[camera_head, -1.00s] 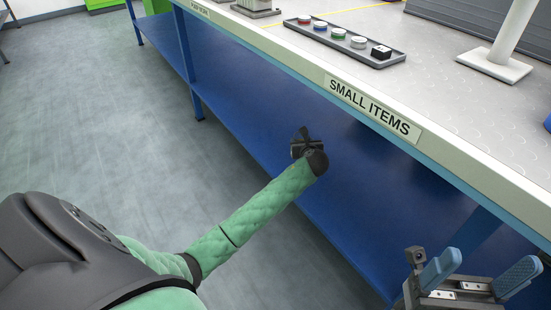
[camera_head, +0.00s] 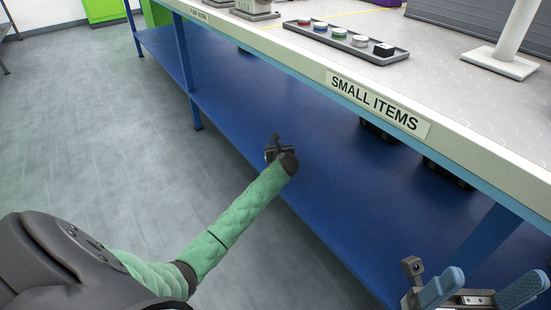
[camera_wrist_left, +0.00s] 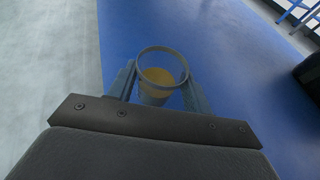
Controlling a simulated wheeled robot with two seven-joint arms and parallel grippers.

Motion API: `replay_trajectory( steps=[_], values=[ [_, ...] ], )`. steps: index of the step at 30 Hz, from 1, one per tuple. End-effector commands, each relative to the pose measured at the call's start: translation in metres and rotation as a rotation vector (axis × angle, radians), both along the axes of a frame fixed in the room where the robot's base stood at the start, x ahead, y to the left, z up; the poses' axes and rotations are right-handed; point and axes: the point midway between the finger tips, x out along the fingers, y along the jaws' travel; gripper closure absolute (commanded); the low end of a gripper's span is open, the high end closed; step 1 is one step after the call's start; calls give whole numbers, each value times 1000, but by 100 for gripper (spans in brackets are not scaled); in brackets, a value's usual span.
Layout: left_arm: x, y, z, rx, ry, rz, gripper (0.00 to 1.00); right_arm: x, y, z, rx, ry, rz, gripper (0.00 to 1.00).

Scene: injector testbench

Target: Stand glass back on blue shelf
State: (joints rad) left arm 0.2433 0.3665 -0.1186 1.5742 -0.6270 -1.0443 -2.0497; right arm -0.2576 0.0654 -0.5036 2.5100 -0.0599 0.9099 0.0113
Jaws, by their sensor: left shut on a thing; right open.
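My left gripper (camera_wrist_left: 160,88) is shut on a clear glass (camera_wrist_left: 161,62) with a yellow-orange content, seen from above in the left wrist view. The glass appears upright between the fingers, over the blue shelf (camera_wrist_left: 225,50); I cannot tell whether its base touches the shelf. In the head view my left gripper (camera_head: 280,153) is near the front edge of the blue shelf (camera_head: 330,165), under the worktop, and the glass is hidden behind the wrist. My right gripper (camera_head: 478,296) is open and empty at the bottom right, its blue fingers wide apart.
The worktop edge with the SMALL ITEMS label (camera_head: 378,104) overhangs the shelf. Dark objects (camera_head: 447,172) stand at the back of the shelf on the right. A tray of buttons (camera_head: 346,42) lies on the worktop. The shelf's middle is clear.

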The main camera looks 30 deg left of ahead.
Motion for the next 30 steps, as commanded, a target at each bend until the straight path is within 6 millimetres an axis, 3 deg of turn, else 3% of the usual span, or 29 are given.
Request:
replay_trajectory(
  steps=[10, 23, 24, 27, 30],
  values=[
    [0, 0, -39, -1, 0, 1, 78, 1, 4, -22, -26, 8, -11, 25],
    [0, 0, -41, -1, -1, -1, 78, 1, 5, -19, -34, 12, -11, 25],
    [0, 0, -42, -1, -1, -1, 44, 1, 4, -20, -33, 11, -10, 25],
    [0, 0, -42, -1, -1, -1, 28, 1, 4, -20, -32, 11, -10, 25],
    [0, 0, -42, -1, -1, -1, 28, 1, 4, -20, -32, 10, -11, 25]
  ],
)
